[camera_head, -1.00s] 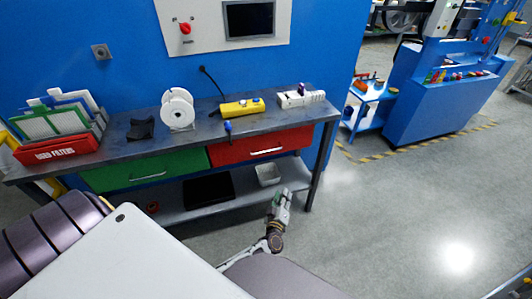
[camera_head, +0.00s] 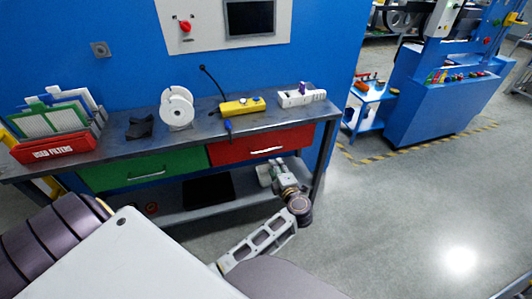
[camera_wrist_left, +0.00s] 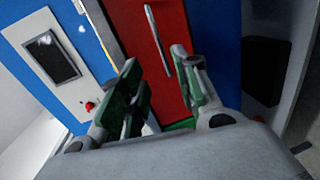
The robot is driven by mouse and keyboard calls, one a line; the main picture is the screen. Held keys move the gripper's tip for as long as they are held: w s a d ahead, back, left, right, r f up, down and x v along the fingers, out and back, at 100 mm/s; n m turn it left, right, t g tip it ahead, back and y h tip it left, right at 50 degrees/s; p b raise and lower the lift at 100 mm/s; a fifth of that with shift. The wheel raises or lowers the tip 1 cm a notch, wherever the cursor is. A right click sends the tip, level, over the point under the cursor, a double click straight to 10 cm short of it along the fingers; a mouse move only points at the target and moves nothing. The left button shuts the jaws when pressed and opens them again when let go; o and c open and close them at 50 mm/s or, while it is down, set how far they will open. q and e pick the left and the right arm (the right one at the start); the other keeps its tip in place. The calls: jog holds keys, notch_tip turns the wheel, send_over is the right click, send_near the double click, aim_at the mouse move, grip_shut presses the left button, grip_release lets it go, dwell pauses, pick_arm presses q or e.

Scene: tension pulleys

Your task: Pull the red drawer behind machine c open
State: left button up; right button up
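The red drawer (camera_head: 262,146) is set in the right half of the workbench front and looks closed, flush with the frame. Its pale bar handle (camera_head: 267,150) runs sideways across the front. My left gripper (camera_head: 270,169) is just below and in front of the drawer, apart from the handle. In the left wrist view my left gripper (camera_wrist_left: 157,62) is open and empty, with the red drawer (camera_wrist_left: 172,85) and its handle (camera_wrist_left: 158,38) showing tilted beyond and between the fingers. My right gripper is not in view.
A green drawer (camera_head: 140,171) is left of the red one. The bench top (camera_head: 205,128) holds a white spool (camera_head: 177,108), a yellow device (camera_head: 241,106), a power strip (camera_head: 301,95) and a red filter box (camera_head: 53,148). A lower shelf (camera_head: 170,216) is underneath.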

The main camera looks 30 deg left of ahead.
aim_at(266, 151)
pick_arm(q)
jog(key=shift+s+r+n, duration=0.15)
jog(key=shift+n, duration=0.15)
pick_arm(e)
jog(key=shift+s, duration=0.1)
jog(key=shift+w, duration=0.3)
pick_arm(q)
jog(key=b+x, duration=0.1)
jog(key=x, duration=1.1)
jog(key=shift+a, duration=0.1)
jog(key=shift+x, duration=0.85)
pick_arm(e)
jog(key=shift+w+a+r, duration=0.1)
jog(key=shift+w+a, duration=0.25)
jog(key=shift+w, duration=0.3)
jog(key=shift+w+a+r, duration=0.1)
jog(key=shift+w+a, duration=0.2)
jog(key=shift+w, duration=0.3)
pick_arm(q)
grip_shut()
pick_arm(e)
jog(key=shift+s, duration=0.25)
